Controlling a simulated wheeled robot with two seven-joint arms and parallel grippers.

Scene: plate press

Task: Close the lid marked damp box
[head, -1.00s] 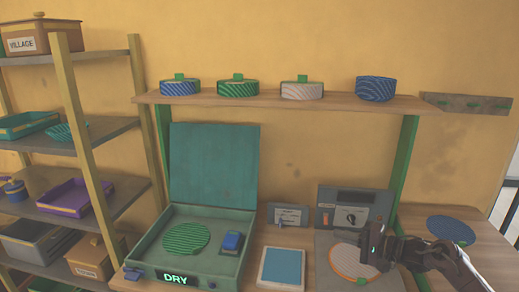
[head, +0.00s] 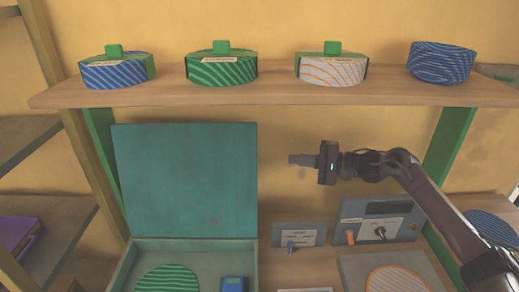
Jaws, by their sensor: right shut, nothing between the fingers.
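A teal lid (head: 185,180) stands open and upright at the back of a green box (head: 195,246). In the box lie a green striped disc (head: 167,279) and a small blue device (head: 233,284). No damp mark shows on the lid; the box's front is out of view. My right gripper (head: 296,160) is shut and empty, in the air to the right of the lid, pointing left, apart from it in the picture. My left gripper is not in view.
A shelf (head: 290,92) above holds several striped round containers, such as a green one (head: 221,71). Right of the box stand a small grey panel (head: 299,235), a larger control panel (head: 377,222) and an orange-striped disc (head: 398,281) on a grey base.

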